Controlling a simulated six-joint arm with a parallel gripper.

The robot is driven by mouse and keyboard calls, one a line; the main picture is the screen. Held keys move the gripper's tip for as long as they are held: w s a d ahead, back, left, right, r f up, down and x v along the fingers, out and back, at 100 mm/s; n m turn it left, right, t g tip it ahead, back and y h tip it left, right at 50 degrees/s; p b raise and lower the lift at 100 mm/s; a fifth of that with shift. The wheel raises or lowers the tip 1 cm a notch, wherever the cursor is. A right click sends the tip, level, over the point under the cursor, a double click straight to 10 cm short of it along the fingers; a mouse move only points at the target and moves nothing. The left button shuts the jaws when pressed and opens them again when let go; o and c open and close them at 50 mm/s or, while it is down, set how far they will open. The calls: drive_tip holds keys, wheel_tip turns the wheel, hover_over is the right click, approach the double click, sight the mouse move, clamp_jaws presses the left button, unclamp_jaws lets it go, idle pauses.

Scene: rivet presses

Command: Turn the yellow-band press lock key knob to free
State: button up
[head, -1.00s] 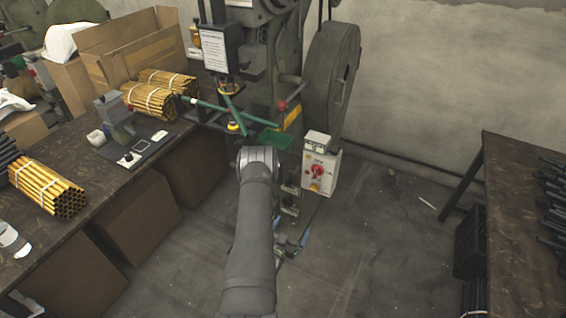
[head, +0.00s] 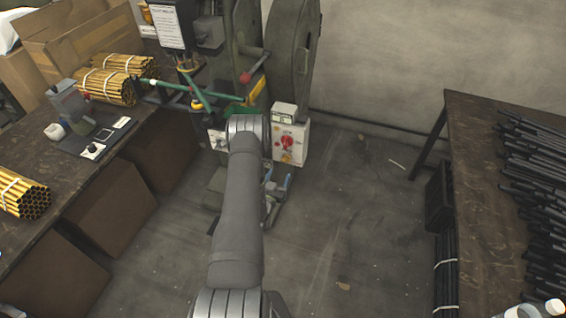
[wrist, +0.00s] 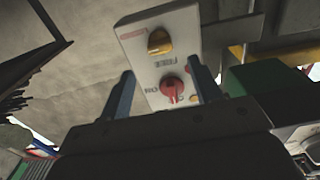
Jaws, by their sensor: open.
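The press (head: 292,55), with a yellow band (head: 256,91), stands against the wall. Its white control box (head: 302,151) carries a red knob (head: 287,142) on its front.
A dark bench (head: 22,135) at left bears brass tube bundles (head: 107,84) and a small black panel (head: 100,138). Green rods (head: 196,90) cross before the press. A right table (head: 465,150) holds black rods (head: 545,185). The floor between is mostly clear.

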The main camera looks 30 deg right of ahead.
sight(286, 161)
drive_tip(key=x, duration=0.7)
drive_tip(key=shift+w+d, duration=0.25)
drive_tip(key=c, duration=1)
drive_tip(key=shift+n, duration=9)
